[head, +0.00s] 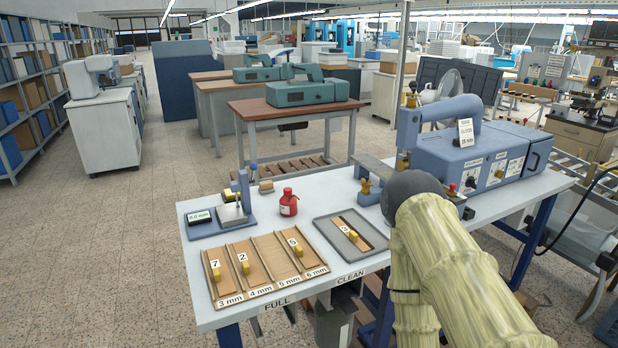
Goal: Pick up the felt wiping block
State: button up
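A small tan and brown block (266,187) lies on the white table beside the blue gauge stand, near the table's far left edge. It looks most like the felt wiping block, but it is too small to be sure of its material. My arm, in a cream sleeve with a grey rounded joint, rises over the right part of the table. My gripper is not visible, and the arm hides part of the table and the blue machine's front.
Bare tabletop surrounds the bottle.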

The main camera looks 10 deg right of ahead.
aim_at(268, 187)
jog(key=u, duration=2)
jog(key=i, duration=3.1)
jog(key=z, duration=2.3)
